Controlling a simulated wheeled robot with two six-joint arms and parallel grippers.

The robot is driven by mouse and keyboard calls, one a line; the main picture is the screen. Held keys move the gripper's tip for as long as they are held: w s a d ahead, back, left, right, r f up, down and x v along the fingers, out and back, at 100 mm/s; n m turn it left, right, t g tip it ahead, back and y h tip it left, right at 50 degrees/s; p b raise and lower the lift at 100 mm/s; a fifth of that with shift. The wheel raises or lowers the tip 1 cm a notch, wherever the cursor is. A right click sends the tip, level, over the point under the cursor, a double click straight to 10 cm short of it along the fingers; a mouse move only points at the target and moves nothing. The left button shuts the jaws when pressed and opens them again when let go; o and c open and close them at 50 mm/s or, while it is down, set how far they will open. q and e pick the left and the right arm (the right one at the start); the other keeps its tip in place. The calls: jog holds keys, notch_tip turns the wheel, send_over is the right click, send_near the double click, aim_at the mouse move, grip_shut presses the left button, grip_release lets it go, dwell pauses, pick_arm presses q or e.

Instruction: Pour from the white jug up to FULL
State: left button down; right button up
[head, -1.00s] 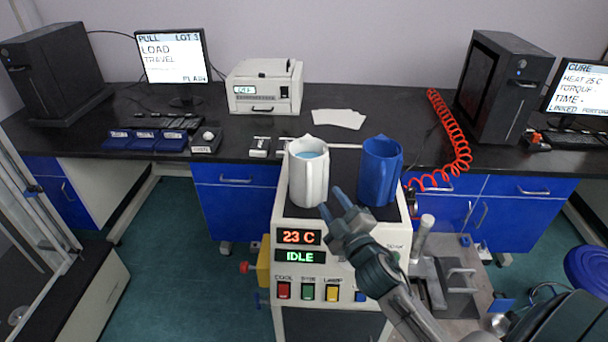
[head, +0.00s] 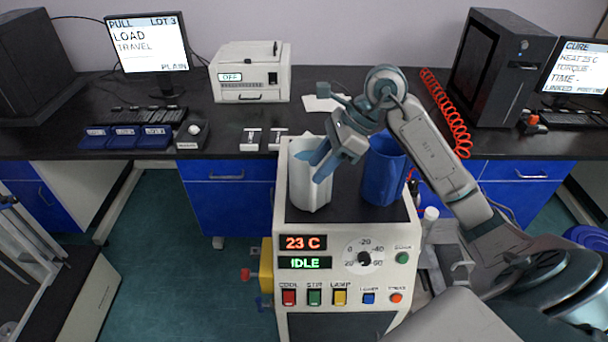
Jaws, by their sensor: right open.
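The white jug (head: 308,190) stands upright on the dark top of the rheometer cabinet (head: 297,217). My right gripper (head: 318,167) is open, its blue fingers over and in front of the jug's upper right part. The fingers hide much of the jug's rim and its handle side; I cannot tell whether they touch it. The blue jug (head: 382,172) stands just right of the white one, partly behind my right arm. The FULL mark cannot be made out. My left gripper is not in view.
The cabinet front has a 23 C and IDLE display (head: 304,242), buttons and a dial (head: 363,259). Behind it is a black bench (head: 60,150) with a white printer-like box (head: 250,75), blue trays (head: 125,137), a monitor (head: 150,45) and a red coiled hose (head: 445,115).

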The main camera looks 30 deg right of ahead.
jog(key=f, duration=0.3)
jog(key=w+f+h+b, duration=0.1)
jog(key=f, duration=0.2)
jog(key=f+h, duration=0.1)
jog(key=f, duration=0.2)
jog(key=shift+w+d+f, duration=0.15)
jog(key=shift+w+d, duration=0.05)
jog(key=shift+w, duration=0.2)
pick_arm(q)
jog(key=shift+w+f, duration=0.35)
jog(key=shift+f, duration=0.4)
pick_arm(e)
jog(key=shift+c, duration=0.4)
grip_shut()
